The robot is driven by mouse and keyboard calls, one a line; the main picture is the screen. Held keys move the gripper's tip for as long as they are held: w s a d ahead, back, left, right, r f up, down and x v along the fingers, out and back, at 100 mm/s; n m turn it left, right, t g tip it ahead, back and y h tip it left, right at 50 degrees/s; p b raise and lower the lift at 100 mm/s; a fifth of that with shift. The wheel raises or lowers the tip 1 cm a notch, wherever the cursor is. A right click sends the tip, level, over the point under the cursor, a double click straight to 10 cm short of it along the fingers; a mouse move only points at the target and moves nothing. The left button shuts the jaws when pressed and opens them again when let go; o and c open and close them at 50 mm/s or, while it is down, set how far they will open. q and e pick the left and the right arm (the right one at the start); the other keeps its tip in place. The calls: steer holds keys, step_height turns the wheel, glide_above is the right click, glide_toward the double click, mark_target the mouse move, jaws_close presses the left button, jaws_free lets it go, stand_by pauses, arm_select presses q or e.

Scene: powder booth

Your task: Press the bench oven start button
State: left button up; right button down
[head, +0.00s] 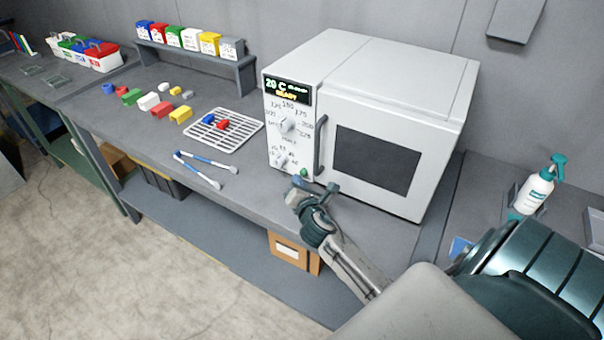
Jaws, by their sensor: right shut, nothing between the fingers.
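The white bench oven (375,125) stands on the grey bench, its door with a dark window closed. Its control panel on the left has a display (287,90) reading 20 C and READY, an upper dial (287,125) and a lower dial (281,160). The green start button (304,172) is at the panel's bottom right. My right gripper (312,187) is shut and empty, just in front of and below the button. I cannot tell whether its tip touches the button. My left gripper is not in view.
A white wire rack (223,130) with small red and blue pieces lies left of the oven. Blue-handled tongs (206,166) lie before it. Coloured blocks (148,101) and a shelf of coloured boxes (190,60) are farther left. A spray bottle (536,190) stands right of the oven.

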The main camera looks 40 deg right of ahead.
steer(key=shift+w+d, duration=0.25)
steer(key=shift+d, duration=0.3)
stand_by(0.7)
stand_by(0.3)
steer(key=shift+s+a+p, duration=0.35)
steer(key=shift+a, duration=0.45)
steer(key=shift+s+a, duration=0.2)
steer(key=shift+a, duration=0.35)
steer(key=shift+s+a+p, duration=0.2)
steer(key=shift+s+a, duration=0.2)
steer(key=shift+a, duration=0.5)
steer(key=shift+s+a+p, duration=0.15)
steer(key=shift+s+a, duration=0.2)
steer(key=shift+a, duration=0.5)
